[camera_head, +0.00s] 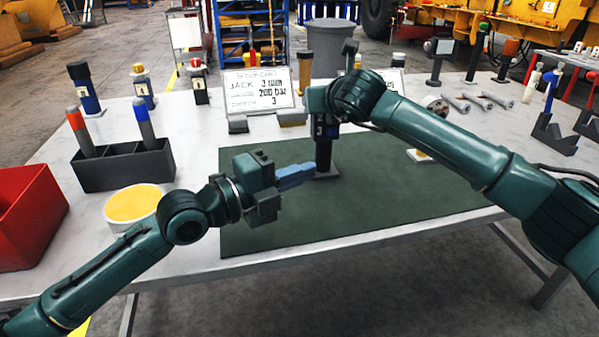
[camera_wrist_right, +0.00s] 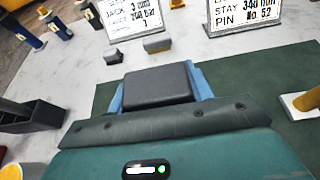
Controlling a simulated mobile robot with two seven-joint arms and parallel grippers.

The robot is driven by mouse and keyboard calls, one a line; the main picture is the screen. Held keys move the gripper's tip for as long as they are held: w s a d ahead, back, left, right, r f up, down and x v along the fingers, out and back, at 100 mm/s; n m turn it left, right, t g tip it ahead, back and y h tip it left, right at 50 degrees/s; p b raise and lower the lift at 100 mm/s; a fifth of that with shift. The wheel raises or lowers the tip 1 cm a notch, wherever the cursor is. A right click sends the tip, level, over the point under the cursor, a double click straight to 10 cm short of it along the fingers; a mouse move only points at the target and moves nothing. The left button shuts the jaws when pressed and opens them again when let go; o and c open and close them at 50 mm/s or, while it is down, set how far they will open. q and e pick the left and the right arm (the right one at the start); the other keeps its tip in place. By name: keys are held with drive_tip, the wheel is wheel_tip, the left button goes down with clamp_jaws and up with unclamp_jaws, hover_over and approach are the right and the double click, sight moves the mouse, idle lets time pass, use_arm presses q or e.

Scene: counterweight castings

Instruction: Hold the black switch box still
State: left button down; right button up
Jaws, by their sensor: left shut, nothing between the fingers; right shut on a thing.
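The black switch box (camera_wrist_right: 158,86) is between the blue fingers of my right gripper (camera_wrist_right: 160,92), which is shut on it. In the head view my right arm hides most of the box; a dark upright part (camera_head: 325,158) with a flat foot shows below that gripper, over the green mat (camera_head: 400,205). My left gripper (camera_head: 311,171) is shut and empty. Its blue fingertips point right, close beside the dark upright part; I cannot tell if they touch it.
A written board (camera_head: 258,90) stands behind the mat, with small blocks before it. A black holder (camera_head: 125,170) with two markers, a yellow-topped round tub (camera_head: 133,203) and a red bin (camera_head: 28,215) are at left. Bolts (camera_head: 475,101) lie at right. The front of the mat is clear.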

idle(0.3)
drive_tip(key=o, duration=1.4)
